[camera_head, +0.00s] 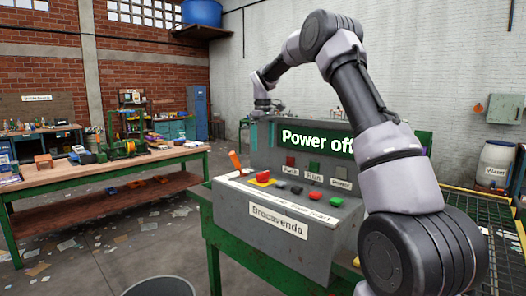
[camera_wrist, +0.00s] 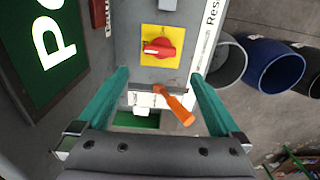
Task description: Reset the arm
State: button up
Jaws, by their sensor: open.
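My gripper (camera_head: 262,132) hangs open above the left end of the grey control box (camera_head: 262,225), its teal fingers pointing down. In the wrist view the fingers of my gripper (camera_wrist: 160,76) are spread wide with nothing gripped. An orange-handled lever (camera_wrist: 178,107) shows between them, and a red rotary switch (camera_wrist: 160,47) on a yellow plate lies just beyond the tips. In the head view the lever (camera_head: 236,161) tilts up at the box's left end. My arm is bent, rising from the lower right and reaching over the box.
A display (camera_head: 310,140) on the box reads "Power off". Buttons (camera_head: 308,201) line its sloped top. A green-framed workbench (camera_head: 100,172) stands at left. A grey bin (camera_wrist: 228,60) and a blue barrel (camera_wrist: 275,65) stand beside the box. Paper scraps litter the floor.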

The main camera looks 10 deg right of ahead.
jog(key=s+d+r+m+t, duration=0.1)
jog(key=s+r+m+t, duration=0.1)
jog(key=s+r, duration=0.6)
jog(key=s+d+r+m+t, duration=0.1)
jog(key=s+d+r+m, duration=0.15)
jog(key=s+r, duration=0.6)
jog(key=s+d+f+m+t+y, duration=0.1)
jog(key=s+f+m+t, duration=0.1)
jog(key=s, duration=1)
jog(key=s+f+m+t+y, duration=0.1)
jog(key=s+f+m, duration=0.3)
jog(key=s, duration=0.8)
jog(key=shift+s+d+m+t, duration=0.25)
jog(key=shift+d+m+t, duration=0.15)
jog(key=shift+m+t, duration=0.2)
